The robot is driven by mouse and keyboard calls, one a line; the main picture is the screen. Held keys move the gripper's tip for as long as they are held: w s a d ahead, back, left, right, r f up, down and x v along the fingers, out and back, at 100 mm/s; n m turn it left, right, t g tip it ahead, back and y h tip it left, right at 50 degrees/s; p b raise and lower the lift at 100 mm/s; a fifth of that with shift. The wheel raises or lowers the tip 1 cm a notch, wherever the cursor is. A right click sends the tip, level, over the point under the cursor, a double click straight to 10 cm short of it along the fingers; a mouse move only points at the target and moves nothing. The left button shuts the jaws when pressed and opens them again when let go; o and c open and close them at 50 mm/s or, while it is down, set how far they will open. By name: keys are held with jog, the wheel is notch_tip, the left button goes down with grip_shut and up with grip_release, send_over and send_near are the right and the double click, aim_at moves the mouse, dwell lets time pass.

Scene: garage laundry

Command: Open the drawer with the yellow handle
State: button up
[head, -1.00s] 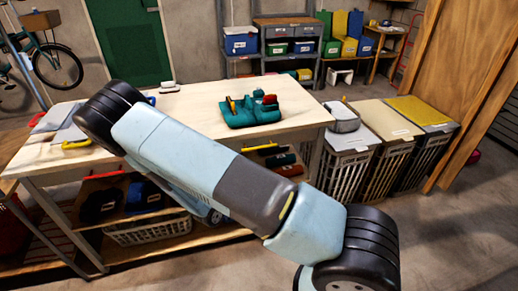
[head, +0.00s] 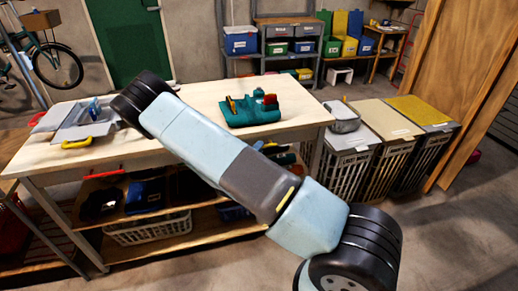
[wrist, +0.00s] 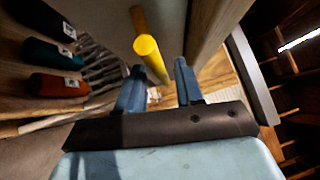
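In the wrist view a thick yellow handle (wrist: 150,58) runs lengthwise in front of a grey-brown panel (wrist: 108,18). My gripper (wrist: 157,80) is open, with one blue finger on either side of the handle's near end. Gaps show between the handle and both fingers. I cannot tell how deep the handle lies between them. A yellow handle (head: 76,144) also shows on the bench's left front edge, by a grey tray (head: 85,128).
A teal tool caddy (head: 250,110) stands on the bench. A red handle (head: 103,173) and a white basket (head: 148,228) are below. Lidded hampers (head: 347,165) stand to the right. In the wrist view, labelled teal (wrist: 52,54) and red (wrist: 58,85) items lie to the left.

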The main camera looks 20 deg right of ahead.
jog(key=shift+x, duration=0.8)
grip_shut()
